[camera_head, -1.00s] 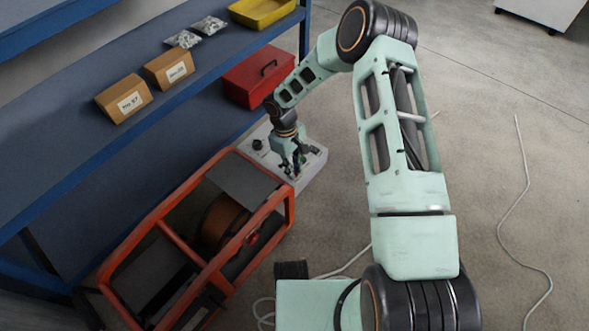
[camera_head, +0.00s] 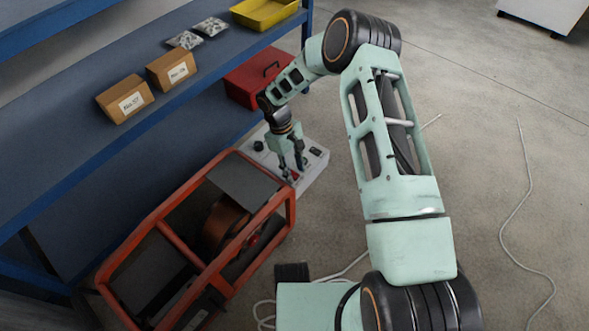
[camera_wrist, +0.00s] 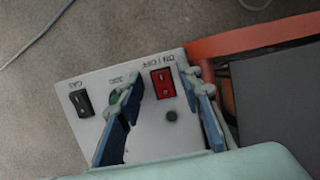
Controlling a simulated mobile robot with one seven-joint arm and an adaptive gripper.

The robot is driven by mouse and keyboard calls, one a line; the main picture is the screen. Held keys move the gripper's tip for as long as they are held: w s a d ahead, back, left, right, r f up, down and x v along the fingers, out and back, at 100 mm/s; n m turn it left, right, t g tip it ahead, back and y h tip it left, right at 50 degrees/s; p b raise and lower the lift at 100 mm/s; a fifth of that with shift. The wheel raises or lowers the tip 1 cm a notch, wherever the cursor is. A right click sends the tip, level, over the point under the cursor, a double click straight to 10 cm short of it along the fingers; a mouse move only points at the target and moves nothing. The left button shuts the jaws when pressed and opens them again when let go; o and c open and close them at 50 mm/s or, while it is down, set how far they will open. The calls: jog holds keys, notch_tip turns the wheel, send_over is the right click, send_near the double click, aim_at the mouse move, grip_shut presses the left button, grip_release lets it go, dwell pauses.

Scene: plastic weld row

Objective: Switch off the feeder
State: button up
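The feeder is an orange-framed unit (camera_head: 182,246) on the floor, with a light grey control box (camera_head: 315,165) at its far end. In the wrist view the box's panel (camera_wrist: 150,147) carries a red rocker switch (camera_wrist: 162,84) labelled ON / OFF, upside down in the picture. I cannot tell which way the rocker is set. My gripper (camera_head: 292,168) is over the panel, pointing down. In the wrist view my gripper (camera_wrist: 161,83) is open and empty, with one blue-padded finger on each side of the red switch. I cannot tell whether the fingertips touch the panel.
A black GAS rocker (camera_wrist: 80,103) and a partly hidden green button (camera_wrist: 113,97) are beside the red switch; a dark round lamp (camera_wrist: 171,115) is near it. A blue shelf (camera_head: 140,125) stands at left, a red toolbox (camera_head: 256,80) behind. A cable (camera_head: 527,190) lies on open floor.

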jog(key=shift+r, duration=0.15)
jog(key=v, duration=1.1)
jog(key=shift+r, duration=0.4)
jog(key=shift+w, duration=0.15)
